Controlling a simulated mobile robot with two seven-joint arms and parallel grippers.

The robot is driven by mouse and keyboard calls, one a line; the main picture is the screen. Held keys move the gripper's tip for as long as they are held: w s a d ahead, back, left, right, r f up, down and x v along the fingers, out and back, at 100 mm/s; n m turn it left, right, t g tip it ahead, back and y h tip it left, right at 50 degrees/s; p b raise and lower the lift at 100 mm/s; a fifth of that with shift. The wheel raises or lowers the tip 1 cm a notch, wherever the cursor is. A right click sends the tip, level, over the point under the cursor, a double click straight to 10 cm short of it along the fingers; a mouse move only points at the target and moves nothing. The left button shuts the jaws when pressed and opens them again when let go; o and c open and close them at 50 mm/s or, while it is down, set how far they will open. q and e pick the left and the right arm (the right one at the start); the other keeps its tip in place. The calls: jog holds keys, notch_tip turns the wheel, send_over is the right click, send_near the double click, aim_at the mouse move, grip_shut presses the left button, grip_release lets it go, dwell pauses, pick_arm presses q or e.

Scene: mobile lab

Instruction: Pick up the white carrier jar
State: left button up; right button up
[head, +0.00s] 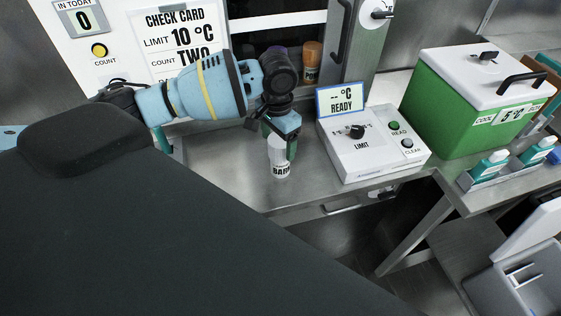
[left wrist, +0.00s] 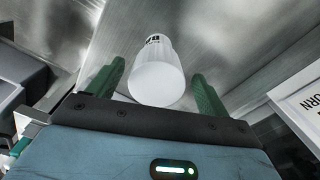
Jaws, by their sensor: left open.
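A white jar (head: 281,166) with dark lettering, partly readable as "BA", stands upright on the steel bench in the head view. My left gripper (head: 281,146) points down at it from above, with its green fingers beside the jar's upper part. In the left wrist view the white jar (left wrist: 157,82) lies between the two spread green fingers of my left gripper (left wrist: 158,70). Gaps show on both sides, so the fingers are open and not closed on it. The gripper hides part of the jar's top in the head view. My right gripper is not in view.
A white control box (head: 372,145) reading "READY" stands right of the jar. An orange-brown jar (head: 312,64) stands behind, with a purple one partly hidden beside it. A green cooler (head: 450,110) and a tray of teal bottles (head: 490,168) are farther right. The bench's front edge is close.

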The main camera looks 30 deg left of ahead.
pick_arm(q)
jog(key=f, duration=0.4)
jog(key=shift+w+d+f, duration=0.1)
jog(key=shift+w+d, duration=0.1)
jog(key=shift+w, duration=0.05)
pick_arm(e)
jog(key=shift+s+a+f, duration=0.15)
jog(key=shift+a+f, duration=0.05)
pick_arm(q)
jog(key=c, duration=1.3)
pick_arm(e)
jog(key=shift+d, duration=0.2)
pick_arm(q)
jog(key=shift+r, duration=1.75)
jog(key=shift+s+d+r, duration=0.15)
jog(key=shift+d, duration=0.05)
jog(key=shift+s+d+r+p, duration=0.2)
jog(key=shift+s+d+p, duration=0.05)
jog(key=shift+s+d, duration=1.6)
jog(key=shift+s+d+r+p, duration=0.25)
jog(key=shift+s+d, duration=1.55)
jog(key=shift+s+d+r+p, duration=0.2)
jog(key=shift+s+d+p, duration=0.05)
jog(key=shift+s+d, duration=1.6)
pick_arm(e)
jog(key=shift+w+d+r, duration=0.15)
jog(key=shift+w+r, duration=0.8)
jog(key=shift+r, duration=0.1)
